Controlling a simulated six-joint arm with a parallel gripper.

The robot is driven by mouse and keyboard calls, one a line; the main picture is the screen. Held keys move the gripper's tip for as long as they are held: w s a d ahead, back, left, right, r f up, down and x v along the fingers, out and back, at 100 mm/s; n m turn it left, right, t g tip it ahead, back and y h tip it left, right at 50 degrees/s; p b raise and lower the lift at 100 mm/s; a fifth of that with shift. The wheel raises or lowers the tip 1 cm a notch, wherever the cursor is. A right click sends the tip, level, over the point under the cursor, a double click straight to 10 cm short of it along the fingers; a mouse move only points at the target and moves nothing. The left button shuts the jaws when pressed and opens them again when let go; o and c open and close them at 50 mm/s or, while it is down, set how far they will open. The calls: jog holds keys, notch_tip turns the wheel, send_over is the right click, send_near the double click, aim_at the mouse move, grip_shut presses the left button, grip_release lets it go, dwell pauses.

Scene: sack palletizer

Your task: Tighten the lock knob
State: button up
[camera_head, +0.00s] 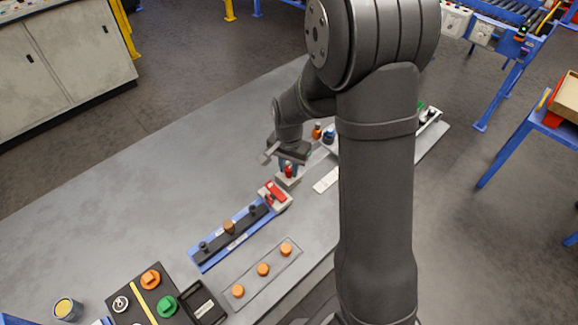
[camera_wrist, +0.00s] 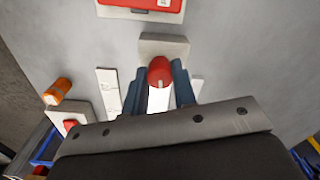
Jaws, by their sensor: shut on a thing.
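The lock knob is a red round knob (camera_head: 288,171) on a small light-grey block (camera_head: 288,182) on the table. In the wrist view the red knob (camera_wrist: 159,71) sits between my two dark-blue fingers, with the grey block (camera_wrist: 165,44) just behind it. My gripper (camera_head: 287,166) is shut on the red knob from above. The fingers cover the knob's sides, and any marking of how tight it is cannot be made out.
A red-topped fixture (camera_head: 275,194) stands close in front of the block, beside a blue rail (camera_head: 208,264) with dark pegs. Orange knobs lie on a grey strip (camera_head: 253,285). A control panel (camera_head: 128,307) is at lower left. The table's left side (camera_head: 110,205) is clear.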

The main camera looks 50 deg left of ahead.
aim_at(289, 168)
jog(key=o, duration=1)
notch_tip(289, 168, up, 17)
jog(key=shift+r, duration=0.2)
notch_tip(289, 168, down, 17)
jog(key=shift+f, duration=0.2)
dwell(0.6)
